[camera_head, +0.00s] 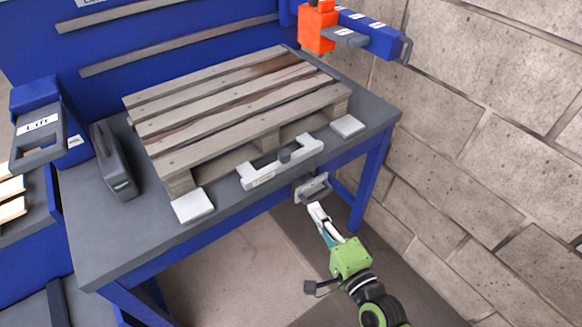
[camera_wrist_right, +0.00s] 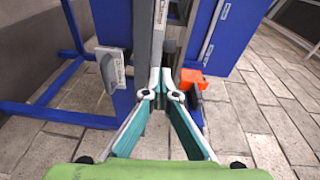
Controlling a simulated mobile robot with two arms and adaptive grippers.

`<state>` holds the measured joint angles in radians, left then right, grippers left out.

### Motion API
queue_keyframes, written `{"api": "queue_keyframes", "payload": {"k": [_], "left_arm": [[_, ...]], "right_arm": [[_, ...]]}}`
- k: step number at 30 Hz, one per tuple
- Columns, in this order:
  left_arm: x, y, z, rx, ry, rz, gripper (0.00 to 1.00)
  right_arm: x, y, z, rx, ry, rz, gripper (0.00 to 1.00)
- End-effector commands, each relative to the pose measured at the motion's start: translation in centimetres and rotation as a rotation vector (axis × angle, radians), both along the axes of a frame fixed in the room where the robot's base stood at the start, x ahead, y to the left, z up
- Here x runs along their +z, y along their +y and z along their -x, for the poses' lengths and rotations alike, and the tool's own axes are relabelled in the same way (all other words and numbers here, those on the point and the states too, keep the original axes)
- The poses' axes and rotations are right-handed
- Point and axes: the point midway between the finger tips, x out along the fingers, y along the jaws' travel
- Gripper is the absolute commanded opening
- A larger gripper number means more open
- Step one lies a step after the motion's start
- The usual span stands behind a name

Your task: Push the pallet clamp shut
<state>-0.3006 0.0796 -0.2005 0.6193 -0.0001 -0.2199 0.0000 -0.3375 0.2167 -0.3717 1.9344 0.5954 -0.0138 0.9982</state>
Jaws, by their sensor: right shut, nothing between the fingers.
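The white U-shaped pallet clamp bar (camera_head: 258,178) lies on the front of the grey table, with a dark knob on it. It stands beside the pallet's near edge, with a small gap. A grey handle on a pale plate (camera_head: 313,187) is fixed below the table's front edge. The wooden pallet (camera_head: 230,108) rests flat on the table. My right gripper (camera_head: 314,208) is shut and empty, its tip just below the handle; contact cannot be told. In the right wrist view its fingers (camera_wrist_right: 167,88) meet in front of a grey bar labelled "Clamp" (camera_wrist_right: 160,22). My left gripper is not in view.
White blocks lie at the table's front left (camera_head: 193,206) and right (camera_head: 347,126). A blue unit labelled "Lift" (camera_head: 38,125) and a dark grey device (camera_head: 114,160) stand left. An orange block (camera_head: 317,28) on a blue arm is at the back. A block wall (camera_head: 490,130) bounds the right.

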Motion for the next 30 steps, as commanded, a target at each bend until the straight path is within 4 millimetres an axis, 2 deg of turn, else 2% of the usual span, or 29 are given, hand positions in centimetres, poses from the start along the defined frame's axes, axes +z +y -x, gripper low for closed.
{"api": "queue_keyframes", "payload": {"k": [1,4,13,17,20,30], "left_arm": [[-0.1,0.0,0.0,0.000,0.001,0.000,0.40],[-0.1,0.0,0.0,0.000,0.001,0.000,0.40],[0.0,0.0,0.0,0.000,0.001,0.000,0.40],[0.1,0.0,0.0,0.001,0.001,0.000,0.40],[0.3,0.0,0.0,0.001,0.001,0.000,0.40],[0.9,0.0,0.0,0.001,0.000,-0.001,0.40]], "right_arm": [[1.1,0.2,0.1,0.003,-0.010,-0.031,0.00],[2.2,0.3,0.1,0.005,-0.018,-0.061,0.00],[2.2,0.3,0.1,0.005,-0.019,-0.062,0.00],[2.2,0.6,-0.5,0.004,-0.019,-0.061,0.00],[2.4,1.1,-1.8,0.003,-0.021,-0.062,0.00],[2.3,4.0,-8.0,0.005,-0.021,-0.060,0.00]]}}
